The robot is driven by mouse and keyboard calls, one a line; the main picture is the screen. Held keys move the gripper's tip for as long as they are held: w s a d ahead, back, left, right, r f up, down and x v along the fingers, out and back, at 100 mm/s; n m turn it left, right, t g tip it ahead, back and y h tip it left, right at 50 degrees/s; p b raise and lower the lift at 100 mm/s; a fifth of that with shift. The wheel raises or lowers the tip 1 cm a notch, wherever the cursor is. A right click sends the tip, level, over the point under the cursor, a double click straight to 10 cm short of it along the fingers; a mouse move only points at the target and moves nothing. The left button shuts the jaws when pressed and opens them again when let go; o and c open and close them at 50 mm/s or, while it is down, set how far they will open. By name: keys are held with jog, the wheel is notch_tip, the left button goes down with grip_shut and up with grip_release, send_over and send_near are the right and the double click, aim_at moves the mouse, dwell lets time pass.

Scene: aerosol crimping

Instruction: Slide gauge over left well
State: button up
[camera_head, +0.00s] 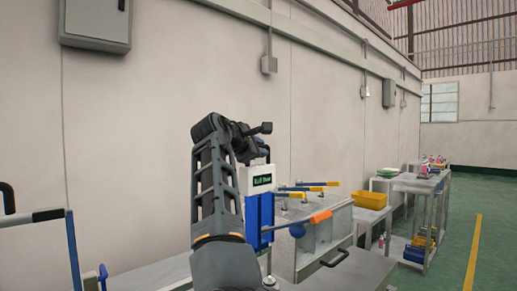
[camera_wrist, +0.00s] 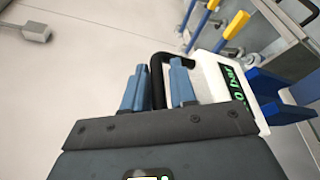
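The gauge is a white box with a dark display and green digits in the head view (camera_head: 262,180) and in the wrist view (camera_wrist: 225,85). A black loop handle (camera_wrist: 157,62) rises from it. My gripper (camera_wrist: 158,75) has its two blue fingers on either side of one bar of this handle, close to it. I cannot tell whether they press on it. In the head view my arm hides the gripper's fingertips and part of the gauge. The left well cannot be made out.
A bench (camera_head: 318,236) with clear panels carries several yellow-handled levers (camera_head: 308,189). An orange-tipped lever (camera_head: 320,217) reaches out in front of it. A yellow bin (camera_head: 370,200) stands behind to the right. The wall runs close along the left; the green floor at right is open.

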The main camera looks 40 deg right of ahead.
jog(key=shift+r, duration=0.1)
grip_shut()
jog(key=shift+a, duration=0.1)
jog(key=shift+w+a, duration=0.1)
